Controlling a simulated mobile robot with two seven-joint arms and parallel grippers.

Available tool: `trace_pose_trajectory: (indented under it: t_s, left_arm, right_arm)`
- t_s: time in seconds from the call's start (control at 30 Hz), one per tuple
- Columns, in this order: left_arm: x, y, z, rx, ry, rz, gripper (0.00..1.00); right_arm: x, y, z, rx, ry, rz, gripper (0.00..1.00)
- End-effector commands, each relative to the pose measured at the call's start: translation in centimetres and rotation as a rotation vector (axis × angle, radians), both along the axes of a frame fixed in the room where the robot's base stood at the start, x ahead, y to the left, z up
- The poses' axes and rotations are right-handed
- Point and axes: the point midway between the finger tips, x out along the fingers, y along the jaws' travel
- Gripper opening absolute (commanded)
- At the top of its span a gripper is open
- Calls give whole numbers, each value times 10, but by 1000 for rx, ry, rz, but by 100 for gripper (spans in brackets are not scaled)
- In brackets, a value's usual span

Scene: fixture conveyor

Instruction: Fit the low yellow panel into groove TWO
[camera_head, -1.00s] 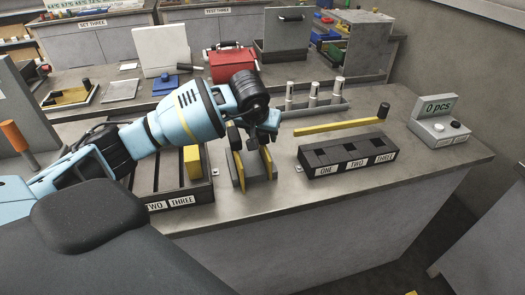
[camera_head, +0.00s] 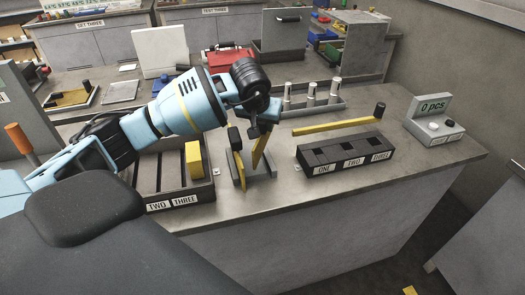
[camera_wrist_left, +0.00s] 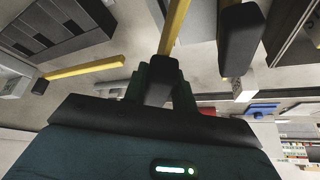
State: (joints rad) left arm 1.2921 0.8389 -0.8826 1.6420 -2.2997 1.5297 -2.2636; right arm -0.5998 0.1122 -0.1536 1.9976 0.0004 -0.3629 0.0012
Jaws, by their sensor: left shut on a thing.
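My left gripper (camera_head: 262,127) is shut on the dark end of a narrow yellow panel (camera_head: 260,149), which also shows in the left wrist view (camera_wrist_left: 174,24). The panel hangs tilted over a grey stand (camera_head: 264,171); I cannot tell whether its lower end is clear of the stand. A second yellow panel (camera_head: 238,172) with a dark top stands at the stand's left side. The dark block (camera_head: 345,158) labelled ONE, TWO, THREE has square openings. The dark slotted rack (camera_head: 207,188) has TWO and THREE labels showing; a yellow block (camera_head: 193,160) stands in it.
A yellow bar (camera_head: 325,127) with a dark end lies behind the labelled block. A holder with white cylinders (camera_head: 310,95) stands at the back. A counter box (camera_head: 434,122) reading 0 pcs is at the right.

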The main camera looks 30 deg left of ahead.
Motion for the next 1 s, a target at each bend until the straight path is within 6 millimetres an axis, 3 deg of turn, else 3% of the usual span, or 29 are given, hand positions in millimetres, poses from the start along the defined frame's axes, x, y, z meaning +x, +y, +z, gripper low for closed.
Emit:
trace_pose_trajectory:
  t_s: [0.47,0.67,0.8,1.0]
  left_arm:
    - [0,-1,1,0,0,-1,0]
    - [-26,-44,1,5,-2,-81,0]
    - [-60,-85,0,6,-2,-162,0]
    - [-108,-127,-2,4,0,-254,0]
  right_arm:
    - [-7,0,-3,1,14,-2,62]
    - [-12,-1,-8,-2,27,-1,62]
    - [-11,-1,-8,-1,25,-1,62]
    - [-10,-1,-6,-2,21,-1,62]
